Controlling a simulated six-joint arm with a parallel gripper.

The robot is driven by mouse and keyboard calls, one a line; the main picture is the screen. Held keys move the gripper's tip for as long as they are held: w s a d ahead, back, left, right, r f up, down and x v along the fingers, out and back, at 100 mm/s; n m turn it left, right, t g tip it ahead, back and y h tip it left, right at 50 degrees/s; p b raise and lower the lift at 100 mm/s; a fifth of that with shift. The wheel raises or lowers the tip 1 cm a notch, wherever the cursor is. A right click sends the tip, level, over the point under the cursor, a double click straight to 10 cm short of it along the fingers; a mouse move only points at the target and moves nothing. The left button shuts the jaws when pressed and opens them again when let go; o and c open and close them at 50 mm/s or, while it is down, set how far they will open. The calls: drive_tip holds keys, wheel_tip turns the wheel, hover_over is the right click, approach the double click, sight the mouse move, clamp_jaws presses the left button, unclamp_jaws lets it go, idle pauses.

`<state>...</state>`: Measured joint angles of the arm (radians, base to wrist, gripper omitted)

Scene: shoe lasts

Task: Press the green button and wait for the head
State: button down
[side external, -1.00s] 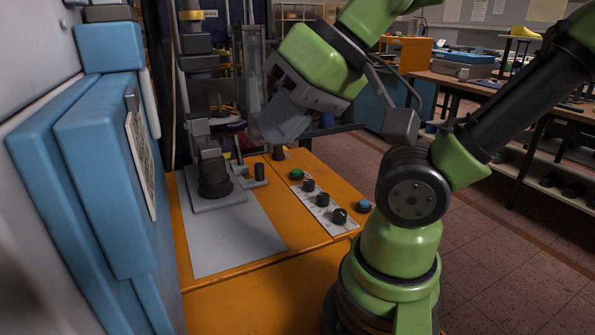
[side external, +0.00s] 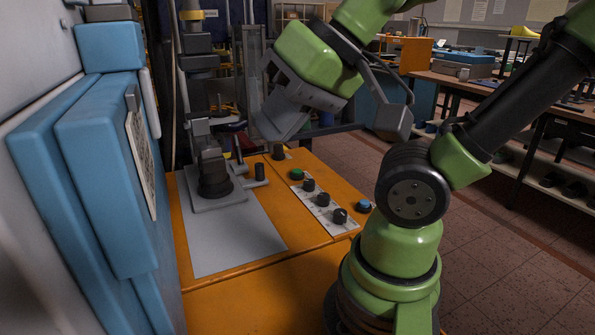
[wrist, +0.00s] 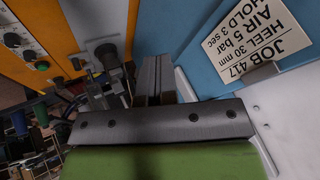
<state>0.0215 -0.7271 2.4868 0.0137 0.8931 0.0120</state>
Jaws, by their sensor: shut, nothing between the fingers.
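The green button (side external: 297,174) is on a pale strip on the orange bench top, at the far end of a row of black knobs. In the wrist view the green button (wrist: 42,66) shows at upper left, beside the knobs. The head, a dark upright press part (side external: 212,165) on a column, stands over a grey plate left of the button. My gripper (side external: 276,130) is above and slightly left of the button, apart from it and tilted downward. Its fingers (wrist: 153,78) are shut and empty in the wrist view.
Blue padded panels (side external: 100,150) stand at left. A job card (wrist: 254,42) reads HEEL 30 mm, AIR 5 bar, HOLD 3 sec. The near orange bench top (side external: 270,295) is clear.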

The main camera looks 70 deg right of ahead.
drive_tip(key=w+d+m+h, duration=0.2)
drive_tip(key=w+d+m, duration=0.5)
drive_tip(key=w+m, duration=0.1)
drive_tip(key=m+h, duration=0.4)
drive_tip(key=h, duration=0.2)
hover_over(299, 170)
wheel_tip(299, 170, down, 18)
drive_tip(key=shift+f, duration=4.45)
drive_tip(key=shift+f, duration=0.1)
